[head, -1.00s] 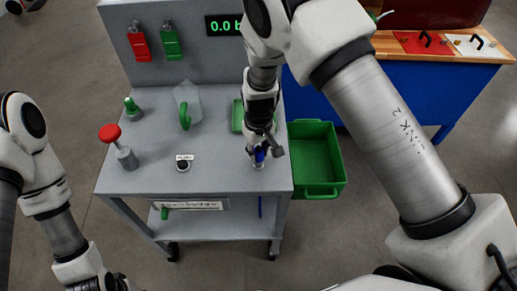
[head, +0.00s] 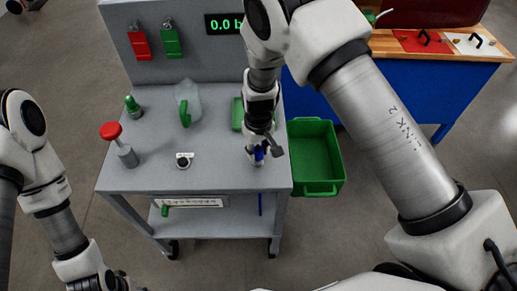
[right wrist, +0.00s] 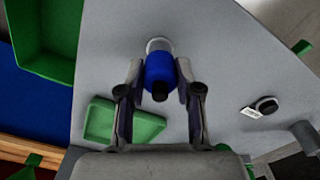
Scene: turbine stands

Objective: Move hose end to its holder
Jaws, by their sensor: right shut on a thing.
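My right gripper (head: 257,153) is over the front right of the grey cart top. In the right wrist view its two fingers (right wrist: 159,78) are closed around a blue piece (right wrist: 160,70) with a black tip, which I take for the hose end. A pale round fitting (right wrist: 159,45) shows at the far end of the blue piece, by the cart top; I cannot tell whether they are joined. A black ring with a white label (head: 184,162) is left of my gripper, possibly the holder. My left gripper (head: 104,283) is at the bottom left edge, mostly cut off.
A red knob on a post (head: 112,132), a green fitting (head: 132,106) and a clear jug with a green handle (head: 189,102) stand on the cart (head: 215,176). A green tray (head: 237,114) is behind my right gripper. A green bin (head: 316,157) hangs at the right.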

